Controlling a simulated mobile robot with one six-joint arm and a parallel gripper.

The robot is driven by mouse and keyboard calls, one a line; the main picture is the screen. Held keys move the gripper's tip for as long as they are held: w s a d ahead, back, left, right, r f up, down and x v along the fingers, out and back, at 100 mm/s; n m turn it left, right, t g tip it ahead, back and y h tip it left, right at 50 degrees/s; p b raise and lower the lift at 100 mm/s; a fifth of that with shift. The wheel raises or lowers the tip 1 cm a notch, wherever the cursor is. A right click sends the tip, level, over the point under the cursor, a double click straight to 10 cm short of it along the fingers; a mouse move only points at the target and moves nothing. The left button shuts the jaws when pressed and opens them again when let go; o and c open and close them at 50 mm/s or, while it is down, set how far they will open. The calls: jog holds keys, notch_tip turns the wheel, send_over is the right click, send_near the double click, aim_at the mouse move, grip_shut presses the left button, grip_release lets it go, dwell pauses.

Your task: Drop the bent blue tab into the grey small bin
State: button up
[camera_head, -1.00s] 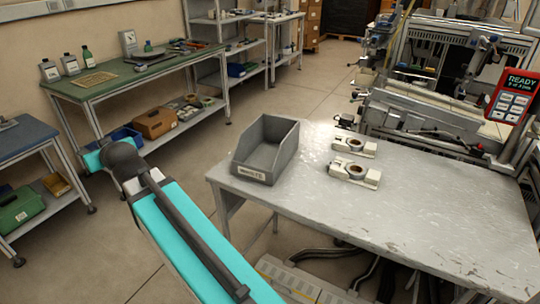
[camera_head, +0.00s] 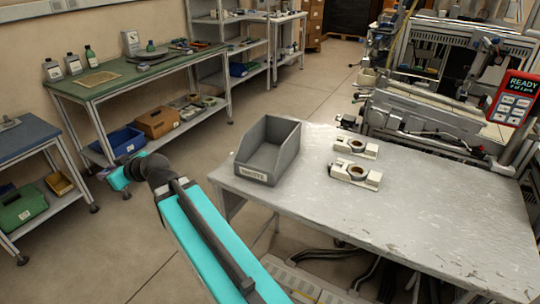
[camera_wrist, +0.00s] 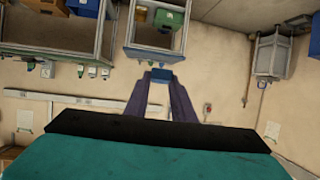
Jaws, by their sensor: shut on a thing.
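The grey small bin (camera_head: 252,160) stands at the near left corner of the light grey table in the head view, open at the top, with a white label on its front. My gripper (camera_wrist: 159,84) shows in the wrist view with its two dark purple fingers shut on the small blue tab (camera_wrist: 159,76). Only a small blue face of the tab shows, so its bend cannot be made out. In the head view my gripper is at the end of my teal arm, left of the bin and away from it, over the floor; the tab cannot be made out there.
Two white fixtures with round dark-rimmed parts (camera_head: 355,172) sit on the table (camera_head: 400,215) right of the bin. A machine (camera_head: 410,120) stands behind. A green workbench (camera_head: 150,75) and a blue-topped bench (camera_head: 22,137) are at the left. The table's front is clear.

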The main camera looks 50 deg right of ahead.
jog(key=s+d+r+p, duration=0.4)
jog(key=s+d+p, duration=0.2)
jog(key=d, duration=1)
jog(key=s+d+r+p, duration=0.4)
jog(key=s+d, duration=0.6)
jog(key=d, duration=0.6)
jog(key=s+d+r+p, duration=0.4)
jog(key=s+d+p, duration=0.4)
jog(key=d, duration=0.8)
jog(key=shift+s+d, duration=0.3)
jog(key=shift+s, duration=0.25)
jog(key=shift+f+p, duration=0.4)
jog(key=shift+f, duration=2.5)
jog(key=o, duration=1.1)
jog(key=shift+c, duration=0.2)
